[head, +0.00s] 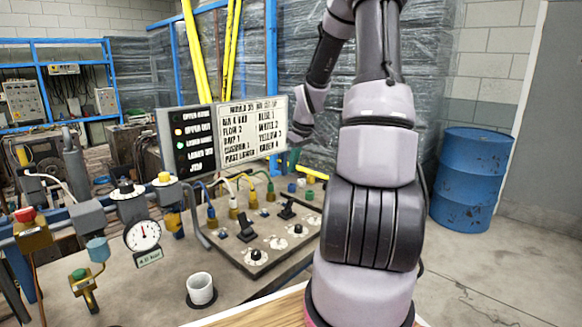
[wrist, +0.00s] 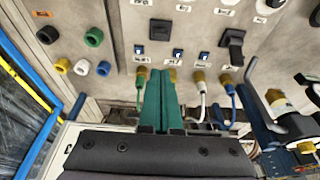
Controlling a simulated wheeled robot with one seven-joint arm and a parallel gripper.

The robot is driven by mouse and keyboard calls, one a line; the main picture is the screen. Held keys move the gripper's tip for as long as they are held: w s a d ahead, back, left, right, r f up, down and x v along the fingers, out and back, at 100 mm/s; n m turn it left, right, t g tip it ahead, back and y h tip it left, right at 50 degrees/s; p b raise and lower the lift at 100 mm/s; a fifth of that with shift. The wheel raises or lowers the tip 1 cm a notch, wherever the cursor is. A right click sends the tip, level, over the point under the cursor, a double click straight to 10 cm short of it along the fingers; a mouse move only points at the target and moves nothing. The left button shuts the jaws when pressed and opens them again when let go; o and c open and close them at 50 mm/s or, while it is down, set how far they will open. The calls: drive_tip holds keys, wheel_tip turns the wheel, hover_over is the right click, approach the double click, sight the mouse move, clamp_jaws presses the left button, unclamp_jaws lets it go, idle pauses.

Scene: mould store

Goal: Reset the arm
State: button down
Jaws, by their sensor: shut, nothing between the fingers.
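My arm rises in front of the head camera and bends down at the top. My gripper (head: 293,158) is partly visible beyond the bench, over the back of the control panel (head: 262,262), beside the sign board. In the wrist view the green fingers of my gripper (wrist: 160,74) lie together with nothing between them. They point at the control panel (wrist: 150,22), close to its row of brass connectors. I cannot tell whether the fingertips touch the panel.
A pressure gauge (head: 142,236), valves and a white cup (head: 201,290) stand on the bench left of the panel. Cables with brass plugs (head: 233,207) rise at the panel's back. The sign board (head: 253,124) is close by. A blue barrel (head: 471,180) stands at right.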

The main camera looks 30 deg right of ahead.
drive_tip(key=shift+r, duration=0.1)
drive_tip(key=s+a+r+m+t, duration=0.2)
drive_tip(key=s+a+r+m, duration=0.2)
drive_tip(key=s+a+r, duration=0.4)
drive_tip(key=s+a+r+m+t+y, duration=0.1)
drive_tip(key=s+a+r+m, duration=0.3)
drive_tip(key=s+a+r, duration=0.4)
drive_tip(key=s+r, duration=0.7)
drive_tip(key=s, duration=0.1)
drive_tip(key=shift+s+a+r+t, duration=0.25)
drive_tip(key=shift+s+a+t, duration=0.05)
drive_tip(key=shift+a+t, duration=0.1)
